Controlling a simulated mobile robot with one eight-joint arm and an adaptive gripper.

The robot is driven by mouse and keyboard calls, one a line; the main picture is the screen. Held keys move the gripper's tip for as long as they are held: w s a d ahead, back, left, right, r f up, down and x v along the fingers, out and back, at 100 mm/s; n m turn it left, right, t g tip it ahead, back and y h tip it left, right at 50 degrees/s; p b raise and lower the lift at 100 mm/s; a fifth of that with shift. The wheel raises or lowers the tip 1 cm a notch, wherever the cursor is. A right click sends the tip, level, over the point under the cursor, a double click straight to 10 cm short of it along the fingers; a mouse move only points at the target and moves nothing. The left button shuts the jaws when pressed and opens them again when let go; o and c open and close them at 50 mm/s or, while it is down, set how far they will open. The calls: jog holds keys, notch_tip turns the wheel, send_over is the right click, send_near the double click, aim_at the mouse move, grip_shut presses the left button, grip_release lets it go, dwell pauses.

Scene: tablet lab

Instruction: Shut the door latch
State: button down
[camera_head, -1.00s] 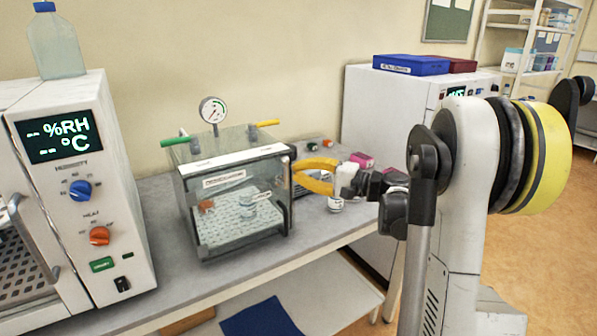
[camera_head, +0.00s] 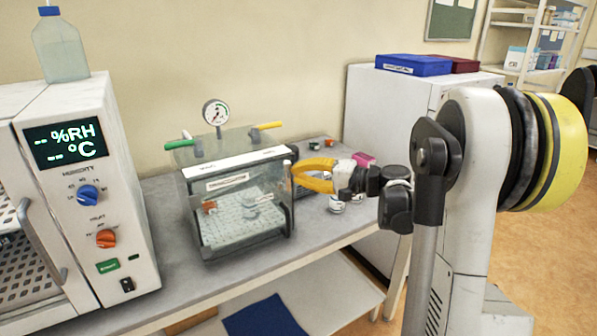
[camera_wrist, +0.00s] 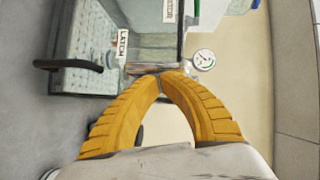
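The clear box (camera_head: 225,225) stands on the bench with a glass front door. A small white latch label (camera_head: 263,198) shows toward the door's right side; in the wrist view it reads LATCH (camera_wrist: 122,43). A dark handle bar (camera_wrist: 45,65) juts from the door in the wrist view. My gripper (camera_head: 293,169) has its yellow fingers at the box's right front edge. In the wrist view its tips (camera_wrist: 160,75) meet at a brownish edge strip (camera_wrist: 150,67). I cannot tell whether they touch it. No held object shows. The latch's position is unclear.
A pressure gauge (camera_head: 215,113) and green and yellow handles stand on top of the box. A humidity cabinet (camera_head: 110,200) is to the left. The bench in front is clear.

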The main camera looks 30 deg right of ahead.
jog(key=shift+a+r, duration=0.15)
jog(key=shift+s+a+r+n+g+h+p, duration=0.1)
jog(key=shift+a+n+g+h+p, duration=0.25)
jog(key=shift+a+n+h+p, duration=0.45)
jog(key=shift+w+a+r+n+g+h+p, duration=0.1)
jog(key=shift+a+n+g+h+p, duration=0.2)
jog(key=shift+n+h+p, duration=0.55)
jog(key=shift+s+a+n+g+h+p, duration=0.1)
jog(key=shift+a+n+g+h+p, duration=0.35)
jog(key=shift+n+p, duration=0.65)
jog(key=shift+a+f+n+h+p, duration=0.25)
jog(key=shift+a+n+h+p, duration=0.45)
jog(key=shift+h, duration=0.3)
jog(key=shift+a+f+n+h, duration=0.45)
jog(key=shift+a+n+h, duration=0.2)
jog(key=shift+n+h, duration=0.3)
jog(key=shift+a+f+h, duration=0.25)
jog(key=shift+f, duration=0.1)
dwell(1.0)
jog(key=shift+r, duration=0.1)
